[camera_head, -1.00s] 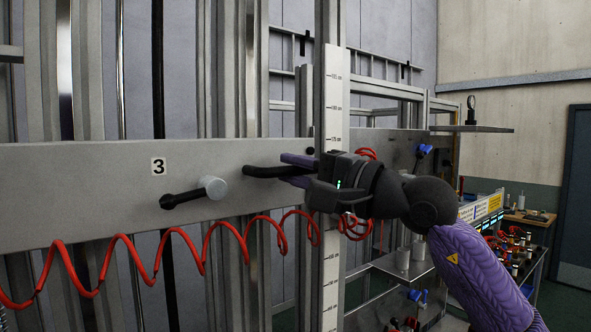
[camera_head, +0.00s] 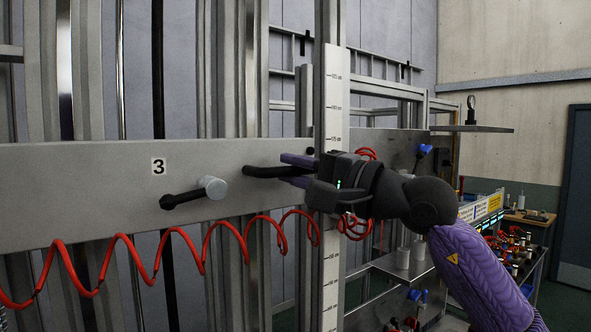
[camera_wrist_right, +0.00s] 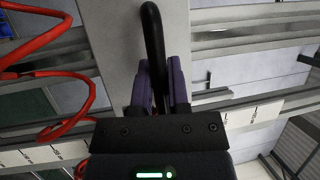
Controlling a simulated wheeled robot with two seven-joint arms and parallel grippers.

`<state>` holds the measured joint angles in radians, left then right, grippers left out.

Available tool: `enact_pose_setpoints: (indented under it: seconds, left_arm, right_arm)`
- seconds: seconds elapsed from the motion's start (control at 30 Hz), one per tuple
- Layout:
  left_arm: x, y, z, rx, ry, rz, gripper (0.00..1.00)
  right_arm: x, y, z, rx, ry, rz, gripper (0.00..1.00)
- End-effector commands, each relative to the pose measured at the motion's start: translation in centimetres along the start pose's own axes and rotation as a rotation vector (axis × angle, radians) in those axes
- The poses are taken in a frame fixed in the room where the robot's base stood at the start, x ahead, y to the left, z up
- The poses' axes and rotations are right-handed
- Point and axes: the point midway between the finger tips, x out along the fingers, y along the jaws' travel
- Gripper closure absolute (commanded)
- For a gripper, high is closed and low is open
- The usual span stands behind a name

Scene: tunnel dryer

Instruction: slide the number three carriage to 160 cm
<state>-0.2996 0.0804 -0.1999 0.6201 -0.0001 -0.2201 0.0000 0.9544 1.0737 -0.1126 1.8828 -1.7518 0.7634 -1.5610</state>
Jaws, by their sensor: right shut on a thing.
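The number three carriage (camera_head: 100,190) is a wide grey horizontal beam with a "3" label (camera_head: 159,167). A black clamp lever (camera_head: 182,199) with a light round knob (camera_head: 213,187) is on its face. A black bar handle (camera_head: 262,172) sticks out to the right of the knob. My right gripper (camera_head: 298,171) is shut on this handle, and the wrist view shows the purple fingers (camera_wrist_right: 160,85) on either side of the handle (camera_wrist_right: 152,40). The upright scale (camera_head: 334,110) with cm marks stands behind my right gripper, which hides part of it. My left gripper is not in view.
A red coiled cable (camera_head: 150,265) hangs below the carriage and passes behind my right wrist. Vertical rails stand behind the carriage. A shelf (camera_head: 480,129) juts out at the right, above a cluttered bench (camera_head: 515,255).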

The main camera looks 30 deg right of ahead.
Motion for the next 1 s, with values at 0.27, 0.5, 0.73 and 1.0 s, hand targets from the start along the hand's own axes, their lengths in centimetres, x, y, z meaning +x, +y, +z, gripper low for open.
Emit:
enact_pose_setpoints:
  seconds: [0.27,0.5,0.73,1.0]
  left_arm:
    - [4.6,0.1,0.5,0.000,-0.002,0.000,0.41]
    - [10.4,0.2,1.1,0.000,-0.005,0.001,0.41]
    - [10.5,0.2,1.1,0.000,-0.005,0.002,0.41]
    - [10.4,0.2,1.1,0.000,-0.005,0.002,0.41]
  right_arm:
    - [-0.7,4.7,0.3,0.001,-0.001,0.006,1.00]
    - [-1.7,10.6,0.7,0.001,-0.002,0.008,1.00]
    - [-1.7,10.8,0.8,0.003,-0.003,0.015,1.00]
    - [-1.7,10.8,0.8,0.003,-0.004,0.013,0.50]
